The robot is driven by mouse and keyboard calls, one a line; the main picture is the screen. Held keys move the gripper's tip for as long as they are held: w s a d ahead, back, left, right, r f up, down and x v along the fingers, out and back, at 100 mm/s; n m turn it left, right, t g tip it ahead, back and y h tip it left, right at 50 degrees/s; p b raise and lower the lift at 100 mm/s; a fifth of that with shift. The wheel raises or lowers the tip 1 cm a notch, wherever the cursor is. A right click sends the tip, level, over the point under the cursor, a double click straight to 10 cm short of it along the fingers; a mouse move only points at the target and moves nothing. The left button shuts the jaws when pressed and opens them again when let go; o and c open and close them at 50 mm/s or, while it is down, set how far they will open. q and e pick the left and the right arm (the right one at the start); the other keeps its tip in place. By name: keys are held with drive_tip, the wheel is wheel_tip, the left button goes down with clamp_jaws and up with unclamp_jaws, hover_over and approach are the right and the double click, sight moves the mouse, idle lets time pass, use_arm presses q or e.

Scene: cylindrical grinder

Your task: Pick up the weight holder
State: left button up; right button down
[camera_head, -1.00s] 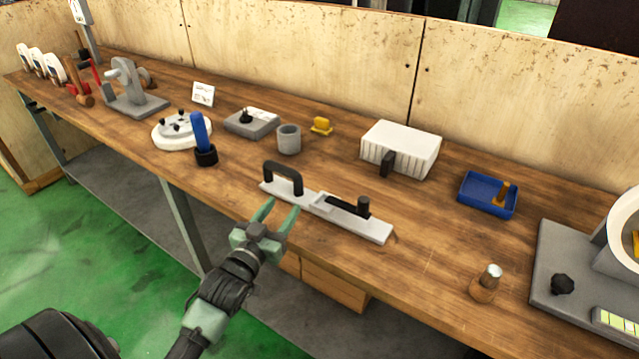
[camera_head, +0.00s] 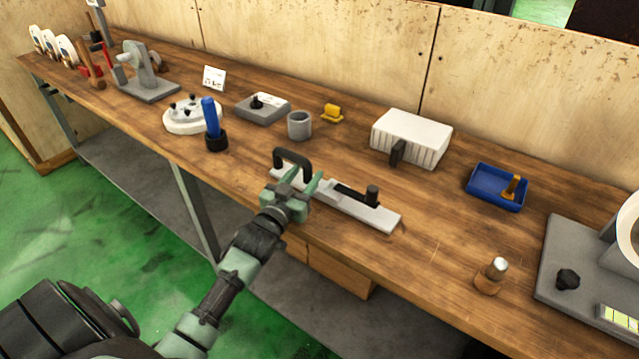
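A long pale grey bar (camera_head: 350,207) with a black arched handle (camera_head: 292,157) at its left end and a black knob at its right lies near the bench's front edge. It may be the weight holder; no label confirms this. My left gripper (camera_head: 306,178) reaches in from the front left, its two green fingers apart. The fingers overlap the handle end of the bar in the picture. I cannot tell whether they touch it, and nothing is seen held. The gripper hides part of the bar's left end. My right gripper is not in view.
On the wooden bench (camera_head: 430,240) stand a blue-handled tool (camera_head: 211,120), a grey cup (camera_head: 299,125), a white ribbed block (camera_head: 412,135), a blue tray (camera_head: 483,185) and a small wooden-based piece (camera_head: 490,275). A grey machine base (camera_head: 580,250) is at right.

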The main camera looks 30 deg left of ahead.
use_arm(q)
clamp_jaws()
idle(1.1)
drive_tip(key=shift+r, duration=0.15)
